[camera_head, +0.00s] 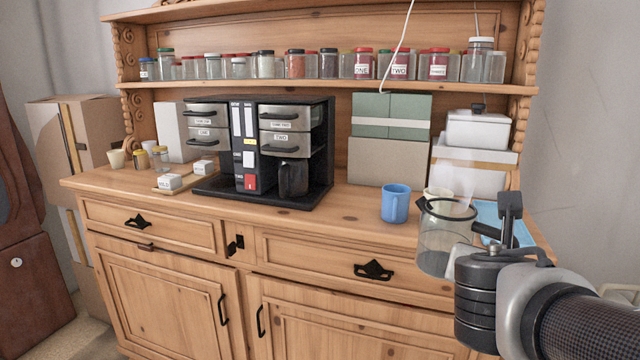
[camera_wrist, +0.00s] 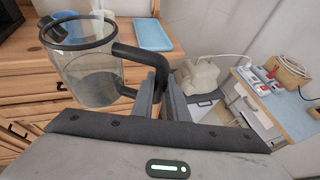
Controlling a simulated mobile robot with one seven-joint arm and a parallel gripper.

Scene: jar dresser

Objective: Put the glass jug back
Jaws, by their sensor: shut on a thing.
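The glass jug (camera_head: 443,243) is clear, with a black rim band and black handle. My gripper (camera_head: 500,228) is shut on its handle and holds it upright, in front of the dresser's right part. The wrist view shows the jug (camera_wrist: 90,78) left of my gripper (camera_wrist: 164,88), with the handle running between the fingers; it looks empty. The black and silver coffee machine (camera_head: 318,120) stands on the dresser top, its brewers labelled ONE and TWO. A dark jug (camera_head: 293,180) stands below brewer TWO.
A blue mug (camera_head: 395,203) stands on the dresser top (camera_head: 345,205) between machine and jug. A cream cup (camera_head: 438,197) and a blue tray (camera_wrist: 153,34) are behind the jug. Jars line the shelf above.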

